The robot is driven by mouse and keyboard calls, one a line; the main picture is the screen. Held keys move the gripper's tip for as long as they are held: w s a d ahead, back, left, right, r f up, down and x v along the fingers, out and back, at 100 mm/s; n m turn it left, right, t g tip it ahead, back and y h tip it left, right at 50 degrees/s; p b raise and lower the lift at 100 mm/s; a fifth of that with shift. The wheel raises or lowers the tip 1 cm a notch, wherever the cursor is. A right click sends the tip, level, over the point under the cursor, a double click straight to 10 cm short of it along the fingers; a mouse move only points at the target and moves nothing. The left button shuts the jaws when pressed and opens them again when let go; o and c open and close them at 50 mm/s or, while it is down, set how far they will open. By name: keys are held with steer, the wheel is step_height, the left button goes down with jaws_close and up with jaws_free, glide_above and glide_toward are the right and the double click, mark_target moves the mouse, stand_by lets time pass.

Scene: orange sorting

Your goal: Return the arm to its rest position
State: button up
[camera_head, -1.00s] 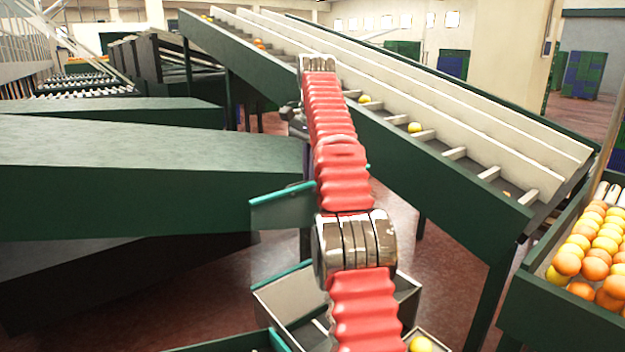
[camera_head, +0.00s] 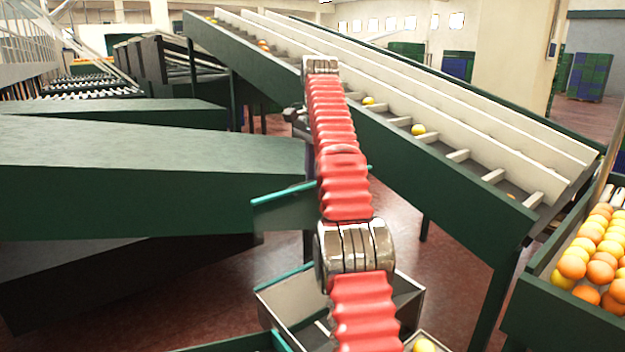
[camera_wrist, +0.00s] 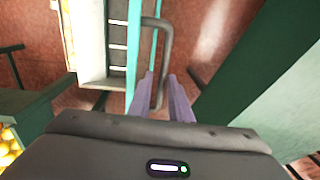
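My arm, in red sleeves, reaches forward and up the middle of the head view. In that view my gripper is mostly hidden behind the arm. In the wrist view the two purple-grey fingers of my gripper (camera_wrist: 161,75) stand apart with a narrow gap and nothing visibly held. They point toward a grey looped bar (camera_wrist: 167,45) beside a teal-edged crate (camera_wrist: 88,55). I cannot tell whether the bar lies between the fingers or only below them.
A sloping conveyor (camera_head: 470,205) with a few fruits crosses behind my arm. A bin (camera_head: 555,310) of oranges and yellow fruit stands at right. A green sloped surface (camera_head: 150,150) fills the left. An open crate (camera_head: 410,300) lies below my arm. Reddish floor shows between.

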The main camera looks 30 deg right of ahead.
steer(key=shift+o, duration=1)
steer(key=shift+a, duration=0.15)
